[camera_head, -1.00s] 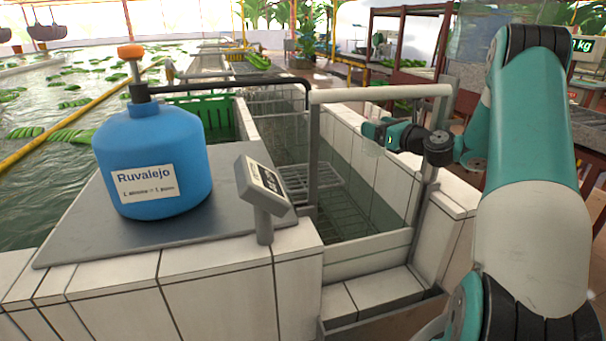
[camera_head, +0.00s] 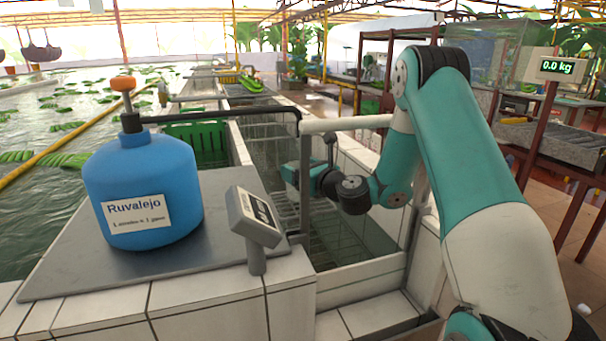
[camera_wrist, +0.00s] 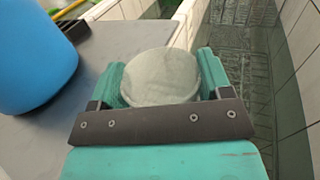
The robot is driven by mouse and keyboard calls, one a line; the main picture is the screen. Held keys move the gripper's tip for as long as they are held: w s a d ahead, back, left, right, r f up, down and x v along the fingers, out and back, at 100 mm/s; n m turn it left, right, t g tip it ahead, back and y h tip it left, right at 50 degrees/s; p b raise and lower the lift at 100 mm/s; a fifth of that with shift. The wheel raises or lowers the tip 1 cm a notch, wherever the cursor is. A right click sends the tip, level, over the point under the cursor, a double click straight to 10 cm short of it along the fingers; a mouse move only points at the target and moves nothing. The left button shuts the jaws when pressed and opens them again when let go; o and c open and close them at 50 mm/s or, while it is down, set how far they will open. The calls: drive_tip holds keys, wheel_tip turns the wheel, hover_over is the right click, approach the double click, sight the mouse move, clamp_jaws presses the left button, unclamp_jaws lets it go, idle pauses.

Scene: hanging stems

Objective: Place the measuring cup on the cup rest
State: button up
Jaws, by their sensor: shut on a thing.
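My gripper (camera_wrist: 160,85) is shut on the measuring cup (camera_wrist: 160,75), a round, pale, translucent cup that sits between the two teal fingers in the wrist view. In the head view my gripper (camera_head: 297,172) is over the tiled trough, near the downturned end of a black spout; the cup is hidden there. The spout (camera_head: 225,116) runs from a blue dispenser jug (camera_head: 142,190) with an orange pump knob, labelled "Ruvalejo". I cannot make out the cup rest with certainty.
The jug stands on a grey plate (camera_head: 75,270) atop a tiled wall, beside a tilted display (camera_head: 253,215). A pale rail (camera_head: 345,124) crosses close to my arm. A scale reading 0.0 kg (camera_head: 557,67) is at right. A green crate (camera_head: 197,145) lies behind the spout.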

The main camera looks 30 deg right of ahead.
drive_tip(key=shift+f, duration=0.45)
drive_tip(key=shift+f, duration=0.1)
drive_tip(key=shift+f, duration=0.2)
drive_tip(key=o, duration=1)
drive_tip(key=shift+r, duration=0.1)
drive_tip(key=shift+r, duration=0.1)
